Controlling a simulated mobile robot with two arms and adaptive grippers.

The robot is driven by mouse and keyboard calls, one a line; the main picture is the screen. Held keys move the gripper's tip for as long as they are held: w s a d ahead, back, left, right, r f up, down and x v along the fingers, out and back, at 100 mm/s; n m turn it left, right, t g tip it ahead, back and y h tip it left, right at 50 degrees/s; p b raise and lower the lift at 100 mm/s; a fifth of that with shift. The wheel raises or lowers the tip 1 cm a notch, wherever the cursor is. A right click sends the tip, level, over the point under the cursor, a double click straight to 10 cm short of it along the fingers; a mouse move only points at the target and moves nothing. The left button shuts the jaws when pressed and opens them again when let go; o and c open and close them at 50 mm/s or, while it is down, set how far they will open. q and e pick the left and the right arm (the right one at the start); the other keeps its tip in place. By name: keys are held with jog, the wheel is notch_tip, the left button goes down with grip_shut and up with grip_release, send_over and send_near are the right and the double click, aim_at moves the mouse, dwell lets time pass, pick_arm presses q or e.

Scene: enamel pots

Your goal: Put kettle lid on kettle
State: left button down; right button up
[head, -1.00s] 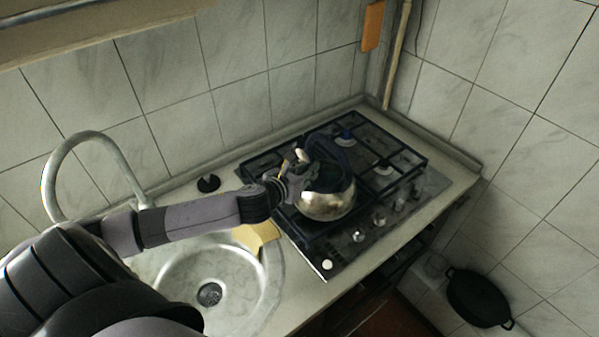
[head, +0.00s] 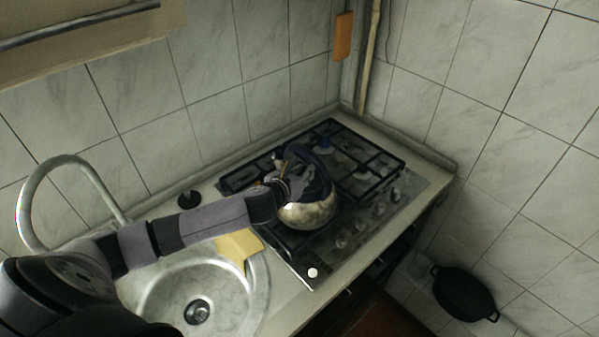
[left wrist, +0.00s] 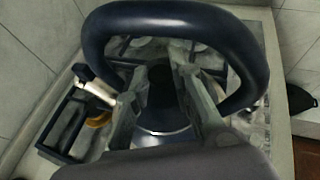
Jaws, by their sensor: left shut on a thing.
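The metal kettle (head: 308,214) with its dark blue arched handle (head: 318,165) stands on the stove. In the left wrist view the handle (left wrist: 180,17) arches across the top. My left gripper (head: 297,188) reaches in from the left, low over the kettle top and beneath the handle. In the left wrist view its two fingers (left wrist: 163,95) are closed around the dark knob of the kettle lid (left wrist: 165,128). The lid is partly hidden by the fingers; I cannot tell whether it is seated on the kettle. My right gripper is not in view.
The stove (head: 300,262) has dark grates around the kettle. A round sink (head: 160,302) and a yellow cloth-like piece (head: 238,246) lie to the left. A curved faucet (head: 28,205) stands behind the sink. A black pot (head: 464,293) is low at the right.

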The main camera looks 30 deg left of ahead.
pick_arm(q)
jog(key=shift+f, duration=0.3)
jog(key=c, duration=1.3)
grip_release()
jog(key=shift+c, duration=0.2)
jog(key=shift+s, duration=0.1)
jog(key=v, duration=1.2)
